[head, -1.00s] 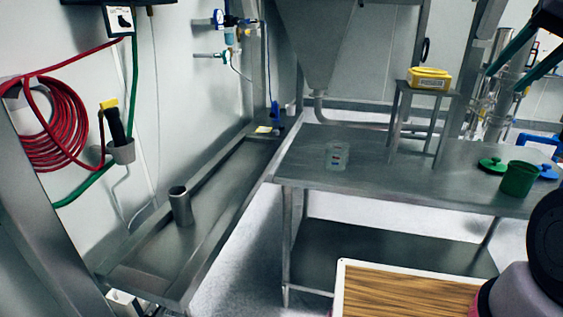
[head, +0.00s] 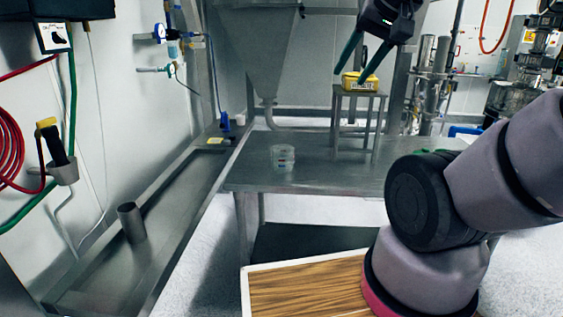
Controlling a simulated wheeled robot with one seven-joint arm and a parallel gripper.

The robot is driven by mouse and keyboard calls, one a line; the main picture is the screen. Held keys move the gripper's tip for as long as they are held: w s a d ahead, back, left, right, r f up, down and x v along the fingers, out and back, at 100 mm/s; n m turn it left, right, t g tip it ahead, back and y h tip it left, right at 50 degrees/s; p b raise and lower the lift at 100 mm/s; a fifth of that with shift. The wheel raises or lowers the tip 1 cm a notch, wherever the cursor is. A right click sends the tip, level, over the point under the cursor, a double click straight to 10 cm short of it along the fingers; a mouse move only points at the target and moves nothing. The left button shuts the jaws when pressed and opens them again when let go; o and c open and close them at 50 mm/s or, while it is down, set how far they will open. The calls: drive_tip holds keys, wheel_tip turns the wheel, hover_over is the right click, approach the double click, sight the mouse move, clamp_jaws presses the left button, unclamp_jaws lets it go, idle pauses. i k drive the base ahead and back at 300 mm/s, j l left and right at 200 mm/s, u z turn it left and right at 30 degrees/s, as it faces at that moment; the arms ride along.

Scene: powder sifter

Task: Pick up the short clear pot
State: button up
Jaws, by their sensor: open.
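The short clear pot (head: 283,158) stands upright on the left part of the steel table (head: 320,184). It is see-through, with small coloured marks on its side. My gripper (head: 356,67) is high up, above and to the right of the pot in the picture, in front of the small steel stand. Its two dark green fingers are spread apart with nothing between them. It is well clear of the pot.
A yellow box (head: 360,82) sits on the small steel stand (head: 362,96) at the table's back. A steel trough (head: 160,225) with an upright metal cup (head: 131,222) runs along the left wall. A hopper (head: 262,50) hangs behind the table. The tabletop around the pot is clear.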

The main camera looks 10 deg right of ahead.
sight(283, 155)
drive_tip(key=i+j+z, duration=0.35)
drive_tip(key=j, duration=0.35)
drive_tip(key=i+j+z, duration=0.15)
drive_tip(key=i+j, duration=0.15)
drive_tip(key=j, duration=0.1)
